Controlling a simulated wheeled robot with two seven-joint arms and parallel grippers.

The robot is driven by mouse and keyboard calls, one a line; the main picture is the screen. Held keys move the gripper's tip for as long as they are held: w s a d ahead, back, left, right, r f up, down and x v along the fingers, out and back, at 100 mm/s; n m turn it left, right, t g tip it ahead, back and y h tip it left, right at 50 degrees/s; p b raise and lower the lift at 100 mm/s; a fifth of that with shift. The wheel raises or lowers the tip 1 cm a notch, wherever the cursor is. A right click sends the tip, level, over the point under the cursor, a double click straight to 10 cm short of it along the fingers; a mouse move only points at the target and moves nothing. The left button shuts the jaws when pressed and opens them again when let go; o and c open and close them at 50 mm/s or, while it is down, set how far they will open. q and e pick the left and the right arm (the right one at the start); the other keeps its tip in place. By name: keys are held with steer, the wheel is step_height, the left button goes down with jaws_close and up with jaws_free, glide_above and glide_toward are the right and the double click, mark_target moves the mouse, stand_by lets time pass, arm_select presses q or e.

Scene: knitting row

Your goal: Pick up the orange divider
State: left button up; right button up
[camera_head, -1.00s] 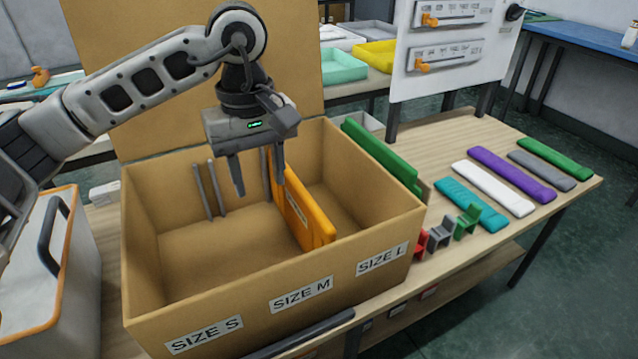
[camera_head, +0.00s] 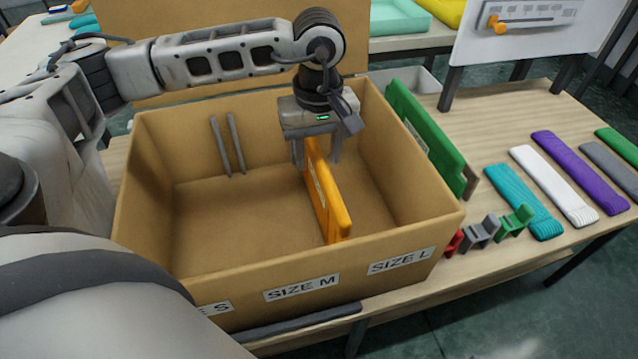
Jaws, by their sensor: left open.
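The orange divider (camera_head: 331,204) stands upright inside the cardboard box (camera_head: 165,238), between the SIZE M and SIZE L sections. My left gripper (camera_head: 316,160) is over the divider's far part, pointing down, with one finger on each side of its top edge. Its fingers are open; I cannot tell whether either touches the divider. The gripper hides the divider's far top end. My right gripper is not in view.
Two grey rails (camera_head: 228,145) stand at the box's back wall. A green divider (camera_head: 426,136) leans outside the box's right wall. Small red, grey and green holders (camera_head: 515,221) and several folded knit strips (camera_head: 524,202) lie on the wooden table to the right.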

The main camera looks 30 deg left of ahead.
mark_target(319, 190)
arm_select(q)
steer(key=shift+w+a+f, duration=0.1)
steer(key=shift+w+f, duration=0.05)
steer(key=shift+f, duration=1.2)
steer(key=shift+w+a+f, duration=0.1)
steer(key=shift+w+f, duration=0.05)
steer(key=shift+f, duration=1.15)
jaws_close()
